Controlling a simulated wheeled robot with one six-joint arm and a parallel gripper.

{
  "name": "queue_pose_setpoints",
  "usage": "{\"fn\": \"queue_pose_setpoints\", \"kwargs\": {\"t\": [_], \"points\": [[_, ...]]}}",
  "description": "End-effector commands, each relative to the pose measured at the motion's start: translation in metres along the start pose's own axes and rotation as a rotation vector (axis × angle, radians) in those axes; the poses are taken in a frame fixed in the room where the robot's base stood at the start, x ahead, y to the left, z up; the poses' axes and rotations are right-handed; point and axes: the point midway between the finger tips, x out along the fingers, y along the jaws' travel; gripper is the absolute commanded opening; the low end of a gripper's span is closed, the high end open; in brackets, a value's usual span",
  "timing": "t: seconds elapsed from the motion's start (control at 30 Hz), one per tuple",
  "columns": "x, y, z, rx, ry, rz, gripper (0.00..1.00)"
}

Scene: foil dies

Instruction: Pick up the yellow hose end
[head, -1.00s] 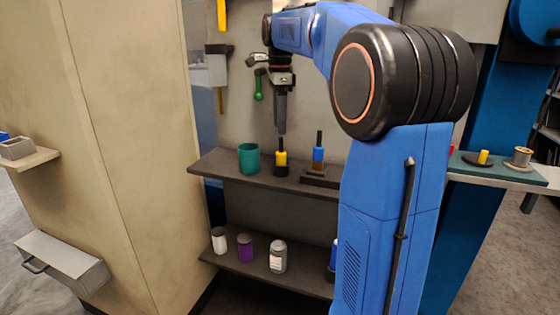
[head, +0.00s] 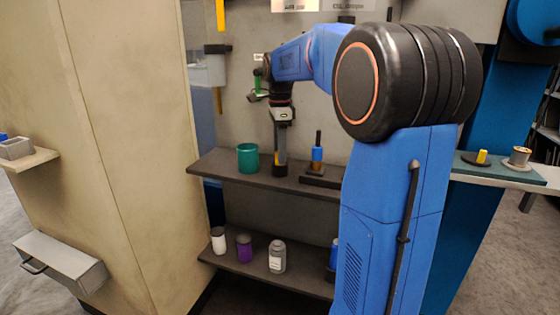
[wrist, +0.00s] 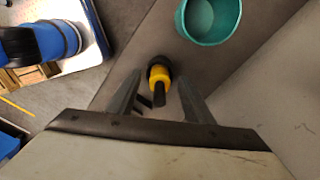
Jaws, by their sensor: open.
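The yellow hose end stands on the dark upper shelf (head: 235,169), with a black base and a black stem. In the wrist view the yellow hose end (wrist: 160,75) lies between the two fingers of my gripper (wrist: 160,84), with a visible gap on each side. In the head view my gripper (head: 280,153) points down over it and hides most of it. Its black base (head: 280,171) shows below the fingers. My gripper is open.
A teal cup (head: 248,158) stands just left of the hose end; it also shows in the wrist view (wrist: 207,20). A blue hose end (head: 317,154) with a dark holder stands to the right. The lower shelf holds a white, a purple (head: 244,248) and a grey container.

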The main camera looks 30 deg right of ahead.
Motion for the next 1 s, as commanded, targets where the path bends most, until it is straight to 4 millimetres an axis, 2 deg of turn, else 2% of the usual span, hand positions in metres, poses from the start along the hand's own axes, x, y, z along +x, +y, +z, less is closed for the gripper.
{"fn": "queue_pose_setpoints", "kwargs": {"t": [0.13, 0.33, 0.67, 0.77, 1.0], "points": [[0.000, 0.000, 0.000, 0.000, 0.000, 0.000, 0.47], [0.000, 0.000, 0.000, 0.000, 0.000, 0.000, 0.00], [-0.004, 0.000, 0.000, 0.000, 0.000, -0.001, 0.00], [-0.015, -0.001, 0.000, 0.000, 0.000, -0.002, 0.00], [-0.058, -0.001, 0.000, 0.000, 0.000, -0.002, 0.00]]}}
